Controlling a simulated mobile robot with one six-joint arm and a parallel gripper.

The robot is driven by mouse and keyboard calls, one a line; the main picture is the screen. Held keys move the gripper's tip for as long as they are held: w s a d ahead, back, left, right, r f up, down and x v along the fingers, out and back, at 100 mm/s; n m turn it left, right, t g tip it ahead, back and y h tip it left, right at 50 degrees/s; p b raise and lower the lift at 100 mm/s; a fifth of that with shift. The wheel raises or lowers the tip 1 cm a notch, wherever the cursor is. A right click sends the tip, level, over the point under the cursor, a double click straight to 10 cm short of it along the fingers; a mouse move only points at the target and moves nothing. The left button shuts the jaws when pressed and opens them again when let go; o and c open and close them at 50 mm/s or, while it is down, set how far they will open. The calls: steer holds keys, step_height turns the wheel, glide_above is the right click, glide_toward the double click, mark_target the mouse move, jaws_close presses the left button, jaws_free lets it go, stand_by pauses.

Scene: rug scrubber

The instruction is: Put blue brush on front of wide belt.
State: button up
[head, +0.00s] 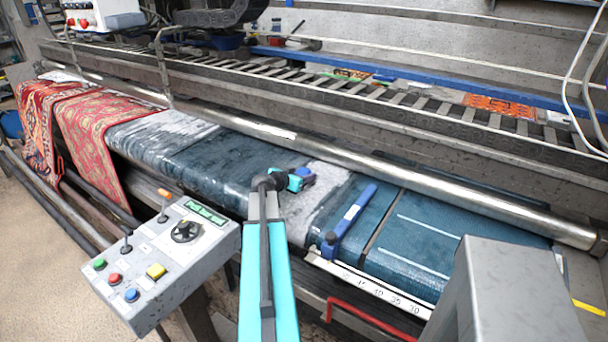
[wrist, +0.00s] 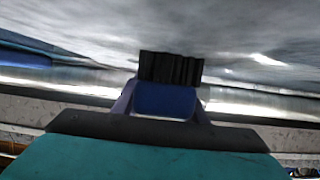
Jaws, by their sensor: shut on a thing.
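My gripper (head: 296,180) is over the wide blue belt (head: 250,158), near its grey, foamy-looking patch. It is shut on the blue brush (head: 306,174), which shows as a small blue shape at the gripper's end. In the wrist view the brush (wrist: 166,98) sits between the two fingers (wrist: 163,108), with its black bristles pointing away from my gripper toward a grey surface. I cannot tell whether the bristles touch the belt. My arm hides part of the belt's front edge.
A blue bar-shaped tool (head: 350,222) lies across the belt to the right. A metal roller (head: 400,178) runs behind the belt. A control panel (head: 165,255) stands at the front left. Red patterned rugs (head: 95,125) hang at the far left. The belt between rugs and gripper looks clear.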

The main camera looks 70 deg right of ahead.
steer(key=shift+f, duration=0.15)
steer(key=o, duration=1.1)
steer(key=shift+r, duration=0.25)
steer(key=shift+w+a+r, duration=0.1)
steer(key=shift+w+a, duration=0.05)
steer(key=shift+a, duration=0.55)
steer(key=b+v, duration=0.3)
steer(key=v, duration=0.7)
steer(key=shift+w+a+r, duration=0.1)
steer(key=shift+a+r, duration=0.05)
steer(key=shift+a, duration=0.1)
